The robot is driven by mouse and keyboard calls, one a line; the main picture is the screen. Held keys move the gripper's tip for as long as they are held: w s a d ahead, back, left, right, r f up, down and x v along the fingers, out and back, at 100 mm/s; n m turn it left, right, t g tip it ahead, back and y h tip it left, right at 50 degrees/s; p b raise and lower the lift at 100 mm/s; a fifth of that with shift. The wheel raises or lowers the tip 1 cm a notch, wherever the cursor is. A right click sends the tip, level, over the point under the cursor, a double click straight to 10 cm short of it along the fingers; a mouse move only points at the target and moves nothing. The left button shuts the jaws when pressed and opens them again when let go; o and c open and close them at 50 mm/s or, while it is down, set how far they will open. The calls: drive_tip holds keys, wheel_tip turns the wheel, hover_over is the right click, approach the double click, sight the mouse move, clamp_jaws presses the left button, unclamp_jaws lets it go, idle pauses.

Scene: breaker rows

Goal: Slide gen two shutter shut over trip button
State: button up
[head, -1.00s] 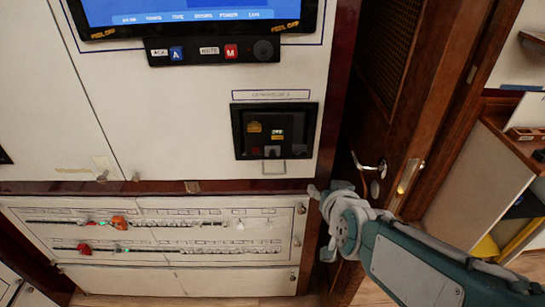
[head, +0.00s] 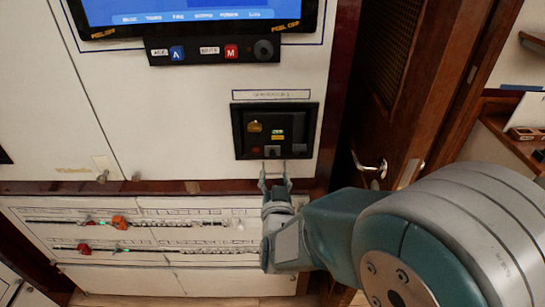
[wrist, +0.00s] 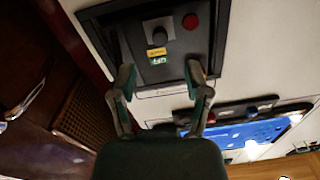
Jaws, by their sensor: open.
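The black breaker panel (head: 240,145) is set in the white cabinet under a label strip. A red button (head: 255,150) shows at its lower left, beside a grey piece (head: 273,151). I cannot tell for sure which part is the shutter. In the wrist view the panel is upside down, with the red button (wrist: 190,21) uncovered. My gripper (head: 275,174) is open and empty, its fingers pointing up just below the panel. Its fingers (wrist: 160,72) stand apart in the wrist view, and one hides part of the panel.
A control strip (head: 213,50) with A and M buttons and a screen (head: 195,12) are above the panel. A row board (head: 150,235) with orange and red pieces lies below. A wooden door with a metal handle (head: 370,166) stands at the right.

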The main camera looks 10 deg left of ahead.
sight(273, 158)
drive_tip(key=x, duration=0.7)
drive_tip(key=shift+w+a, duration=0.15)
drive_tip(key=shift+w, duration=0.1)
clamp_jaws()
